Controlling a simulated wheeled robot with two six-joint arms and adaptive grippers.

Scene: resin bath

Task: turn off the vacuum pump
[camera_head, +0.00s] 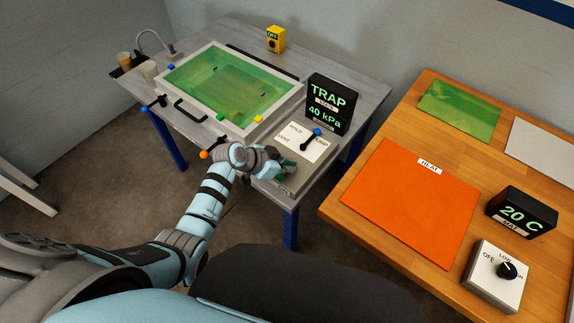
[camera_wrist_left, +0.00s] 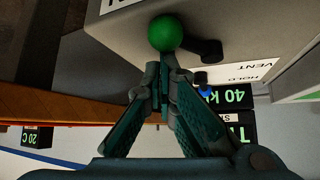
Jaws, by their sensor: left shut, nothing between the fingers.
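My left gripper (camera_head: 287,168) is shut and empty, at the front part of the grey valve box (camera_head: 318,172). In the left wrist view its fingertips (camera_wrist_left: 163,70) are right beside a green ball knob (camera_wrist_left: 165,33) on a short black arm (camera_wrist_left: 208,48). I cannot tell if they touch it. In the head view the gripper hides this knob. The box top has a white plate (camera_head: 293,140) marked HOLD, VENT and PUMP. A black lever with a blue ball (camera_head: 317,132) points towards PUMP. The black TRAP display (camera_head: 330,103) reads 40 kPa.
A framed bath (camera_head: 190,115) of green liquid lies left of the box. A small yellow box (camera_head: 276,39) reading OFF stands behind it. An orange heat mat (camera_head: 410,205), a 20 C display (camera_head: 521,212) and a dial box (camera_head: 490,280) are on the right table.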

